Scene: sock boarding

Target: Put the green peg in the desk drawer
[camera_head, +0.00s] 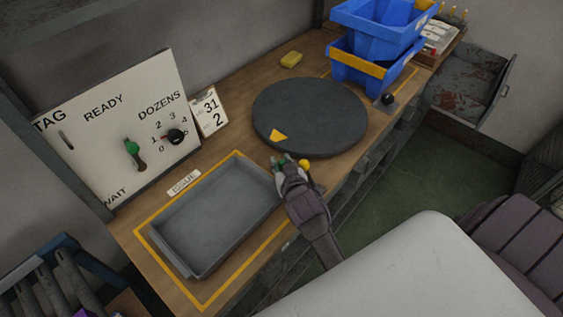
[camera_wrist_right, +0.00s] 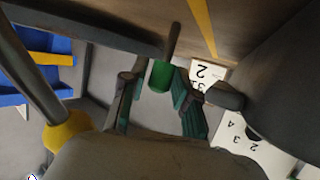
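The green peg (camera_wrist_right: 160,76) shows in the right wrist view as a green cylinder with a thin dark stem, between my fingertips. My right gripper (camera_wrist_right: 155,85) seems closed around its green part. In the head view my right gripper (camera_head: 290,164) is over the bench at the front rim of the dark round plate, with a bit of green at its fingertips. An open grey metal drawer (camera_head: 470,88) with reddish-brown marks inside stands at the far right, well away from the gripper; I cannot tell if it is the desk drawer. My left gripper is out of view.
Blue bins (camera_head: 375,45) stand at the back right.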

